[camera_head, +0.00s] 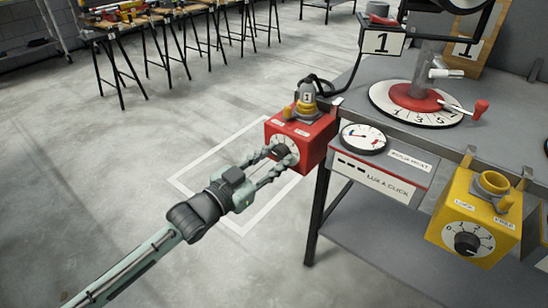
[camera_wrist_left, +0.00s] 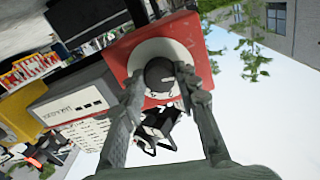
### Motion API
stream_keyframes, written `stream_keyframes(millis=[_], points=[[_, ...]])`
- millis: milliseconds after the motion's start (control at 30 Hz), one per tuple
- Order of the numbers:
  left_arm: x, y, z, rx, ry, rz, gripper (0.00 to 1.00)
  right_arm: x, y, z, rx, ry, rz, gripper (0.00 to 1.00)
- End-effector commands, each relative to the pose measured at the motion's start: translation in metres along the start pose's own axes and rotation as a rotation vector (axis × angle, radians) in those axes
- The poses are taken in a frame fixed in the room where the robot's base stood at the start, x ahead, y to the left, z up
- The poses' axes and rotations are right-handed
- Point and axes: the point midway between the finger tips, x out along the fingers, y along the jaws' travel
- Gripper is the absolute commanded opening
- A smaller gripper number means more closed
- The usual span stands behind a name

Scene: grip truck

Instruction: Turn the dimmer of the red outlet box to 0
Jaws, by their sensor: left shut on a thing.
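The red outlet box (camera_head: 314,135) hangs at the left corner of the grey table. On its front is a round white dial with a dark dimmer knob (camera_head: 279,152). My left gripper (camera_head: 272,160) reaches the dial from the front left, with its fingers on either side of the knob. In the left wrist view the knob (camera_wrist_left: 160,77) sits between the fingertips (camera_wrist_left: 164,88) of the left gripper, which is shut on it. The dial's numbers and the knob's pointer are too small to read. My right gripper is not in view.
A yellow outlet box (camera_head: 471,225) with its own black knob hangs on the table's front edge to the right. Between them is a grey panel with a gauge (camera_head: 363,139). A red-and-white numbered dial (camera_head: 420,104) stands on the table (camera_head: 388,72).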

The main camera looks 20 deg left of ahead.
Motion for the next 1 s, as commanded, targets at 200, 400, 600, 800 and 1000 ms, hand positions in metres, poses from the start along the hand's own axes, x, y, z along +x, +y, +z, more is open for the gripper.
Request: stream_keyframes(millis=[200, 400, 600, 800, 1000], points=[[0.0002, -0.001, -0.0002, -0.008, 0.001, -0.002, 0.02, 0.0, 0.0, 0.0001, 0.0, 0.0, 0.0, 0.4], [0.0002, -0.001, -0.0002, -0.007, 0.001, -0.002, 0.02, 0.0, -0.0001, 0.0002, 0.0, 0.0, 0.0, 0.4], [0.0001, -0.0006, -0.0001, -0.007, 0.001, -0.001, 0.52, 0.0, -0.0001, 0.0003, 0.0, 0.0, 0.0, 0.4], [0.0, -0.0002, 0.0, -0.007, 0.001, 0.0, 0.52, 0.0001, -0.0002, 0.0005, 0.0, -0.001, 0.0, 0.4], [-0.0094, 0.0002, 0.0014, -0.007, -0.002, 0.0, 0.52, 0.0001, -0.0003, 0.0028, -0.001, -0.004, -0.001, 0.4]])
